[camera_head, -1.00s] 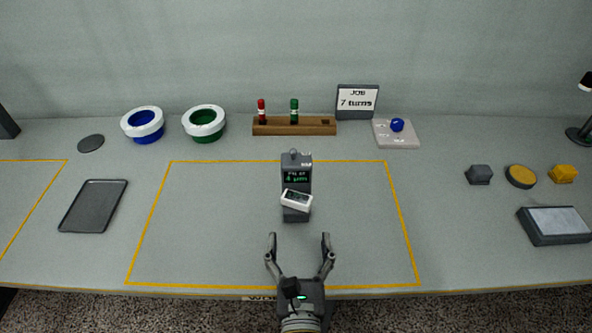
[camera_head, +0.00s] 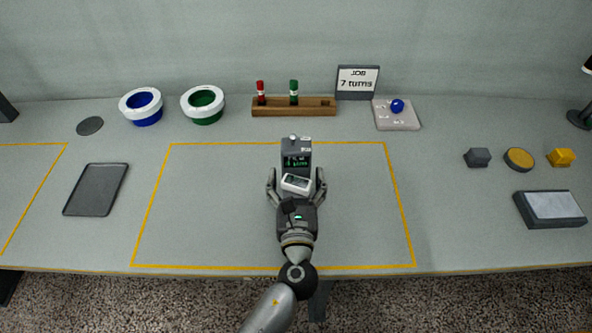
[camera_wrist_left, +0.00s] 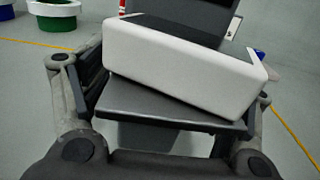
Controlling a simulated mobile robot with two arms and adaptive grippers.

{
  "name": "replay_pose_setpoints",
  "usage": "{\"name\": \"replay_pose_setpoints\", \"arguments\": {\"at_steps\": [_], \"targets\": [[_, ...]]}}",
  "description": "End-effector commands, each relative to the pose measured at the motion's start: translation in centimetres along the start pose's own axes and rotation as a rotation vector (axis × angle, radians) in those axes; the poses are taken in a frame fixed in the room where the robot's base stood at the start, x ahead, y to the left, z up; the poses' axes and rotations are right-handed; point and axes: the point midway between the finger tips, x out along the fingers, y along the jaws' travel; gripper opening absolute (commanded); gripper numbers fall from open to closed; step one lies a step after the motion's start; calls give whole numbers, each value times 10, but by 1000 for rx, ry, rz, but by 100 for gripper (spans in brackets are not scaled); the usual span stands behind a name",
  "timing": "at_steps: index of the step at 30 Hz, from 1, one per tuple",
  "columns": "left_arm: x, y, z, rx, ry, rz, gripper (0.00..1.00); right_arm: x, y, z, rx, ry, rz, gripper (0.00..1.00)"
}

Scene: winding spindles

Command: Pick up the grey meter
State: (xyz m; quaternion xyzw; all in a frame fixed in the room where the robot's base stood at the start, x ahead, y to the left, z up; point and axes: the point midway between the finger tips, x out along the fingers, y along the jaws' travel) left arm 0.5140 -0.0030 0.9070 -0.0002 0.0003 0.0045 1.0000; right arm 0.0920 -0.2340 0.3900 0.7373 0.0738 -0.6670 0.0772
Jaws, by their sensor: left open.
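A dark grey stand (camera_head: 297,156) with a small green-lettered screen is upright near the middle of the outlined area. A small white-cased device with a dark display (camera_head: 297,183) rests tilted on its front ledge. I see no other meter, and I cannot tell whether the grey meter is this device or the whole unit. My left gripper (camera_head: 296,186) is open, one finger on each side of the device. In the left wrist view the white case (camera_wrist_left: 180,68) sits on the grey ledge (camera_wrist_left: 160,108) between the fingers. Finger contact is unclear. My right gripper is not in view.
Behind stand a wooden rack (camera_head: 294,107) with red and green spindles, blue (camera_head: 143,107) and green (camera_head: 204,105) bowls with white rims, and a job sign (camera_head: 357,82). A grey tray (camera_head: 96,190) lies left. The yellow-outlined area around the unit is otherwise clear.

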Motion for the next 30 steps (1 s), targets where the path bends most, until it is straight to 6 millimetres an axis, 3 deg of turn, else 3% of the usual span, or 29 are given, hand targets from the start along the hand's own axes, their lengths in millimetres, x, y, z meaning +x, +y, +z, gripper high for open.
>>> {"name": "replay_pose_setpoints", "arguments": {"at_steps": [8,22,30], "targets": [[3,0,-1,0,1,0,78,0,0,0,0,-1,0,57],[3,0,0,0,-1,0,19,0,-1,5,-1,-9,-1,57],[3,0,3,0,-1,0,19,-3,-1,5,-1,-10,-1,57]]}}
